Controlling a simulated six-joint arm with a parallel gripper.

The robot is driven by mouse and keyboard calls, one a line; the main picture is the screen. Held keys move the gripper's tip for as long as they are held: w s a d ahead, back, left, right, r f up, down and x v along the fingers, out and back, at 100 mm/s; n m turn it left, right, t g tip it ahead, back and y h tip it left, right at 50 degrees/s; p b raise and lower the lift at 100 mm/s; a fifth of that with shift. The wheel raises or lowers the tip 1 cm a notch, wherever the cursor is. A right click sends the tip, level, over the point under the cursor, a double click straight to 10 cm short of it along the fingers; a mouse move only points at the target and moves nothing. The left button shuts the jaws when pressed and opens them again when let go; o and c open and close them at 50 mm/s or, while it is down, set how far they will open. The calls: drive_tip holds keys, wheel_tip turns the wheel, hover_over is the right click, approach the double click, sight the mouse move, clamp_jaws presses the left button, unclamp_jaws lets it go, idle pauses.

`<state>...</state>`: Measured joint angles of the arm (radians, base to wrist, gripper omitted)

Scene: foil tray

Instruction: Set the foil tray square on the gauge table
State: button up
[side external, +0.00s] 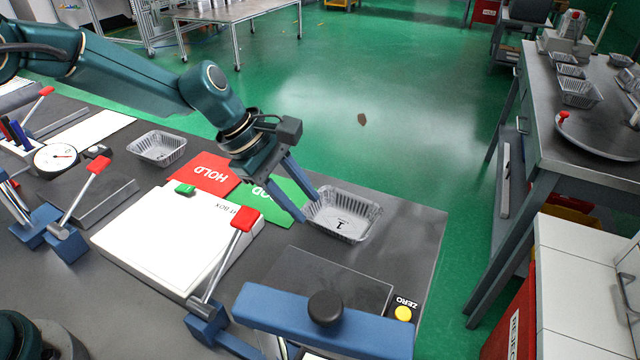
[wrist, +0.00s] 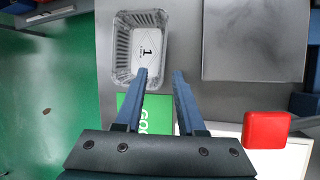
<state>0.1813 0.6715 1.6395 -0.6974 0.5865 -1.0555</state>
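The foil tray (side external: 343,230), marked "1" on its floor, stands upright on the dark bench by the green sheet; it also shows in the wrist view (wrist: 121,45). My gripper (side external: 310,209) is open and empty at the tray's near left side. In the wrist view its fingers (wrist: 159,72) point at the tray, one overlapping it and the other just right of its right wall. I cannot tell whether they touch it. The gauge table seems to be the bare dark square plate (side external: 325,280), right of the tray in the wrist view (wrist: 255,40).
A blue bridge with a black knob (side external: 325,308) borders the plate, beside a yellow ZERO button (side external: 403,313). A white box (side external: 170,240) and red-handled clamp (side external: 243,219) stand left. Red HOLD (side external: 205,172) and green (side external: 275,203) sheets lie behind. Another foil tray (side external: 157,148) sits farther left.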

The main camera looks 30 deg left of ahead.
sight(319, 222)
drive_tip(key=shift+x, duration=2.5)
drive_tip(key=shift+s, duration=0.1)
clamp_jaws()
